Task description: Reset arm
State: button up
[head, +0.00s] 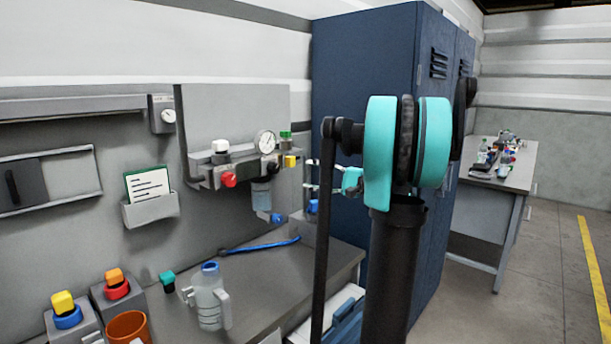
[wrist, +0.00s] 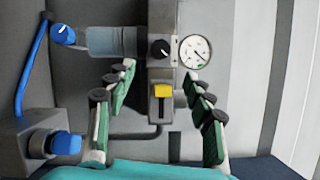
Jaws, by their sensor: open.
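My gripper (head: 310,175) shows in the head view left of my teal and black arm joint, which hides part of it. It points left, toward the wall unit with the gauge (head: 265,141). In the wrist view my gripper (wrist: 159,72) has its two green-padded fingers spread wide, with nothing held between them. Behind the gap are a yellow switch (wrist: 162,91) on a grey block, a black knob (wrist: 160,49) and the round gauge (wrist: 195,51). I cannot tell how far the fingertips are from that unit.
A clear jug with a blue top (head: 209,296) stands on the grey bench (head: 265,265). A blue hose (head: 260,245) runs along the bench to a grey box. A tall blue cabinet (head: 365,70) stands behind my arm. The floor (head: 545,270) at the right is clear.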

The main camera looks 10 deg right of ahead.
jog(key=s+a+f+n+g+h, duration=0.1)
jog(key=s+a+f+g+h, duration=0.15)
jog(key=a+f, duration=0.3)
jog(key=s+a+f+n+g+h, duration=0.1)
jog(key=s+a+f, duration=0.35)
jog(key=f, duration=0.25)
jog(key=s+f+n+g+h, duration=0.1)
jog(key=s+f+h, duration=0.1)
jog(key=s+f, duration=0.2)
jog(key=s+a+f+n+g+h, duration=0.1)
jog(key=s+f+h, duration=0.1)
jog(key=s+f, duration=0.3)
jog(key=s+a+f+n+g+h, duration=0.1)
jog(key=s+f+h, duration=0.2)
jog(key=f, duration=0.4)
jog(key=shift+s+a+f+n, duration=0.1)
jog(key=shift+s+f+n, duration=0.2)
jog(key=shift+s, duration=0.4)
jog(key=s+d+f+n+h, duration=0.3)
jog(key=s+d+f+h, duration=0.2)
jog(key=s, duration=0.3)
jog(key=shift+d+f, duration=0.3)
jog(key=shift+f, duration=0.45)
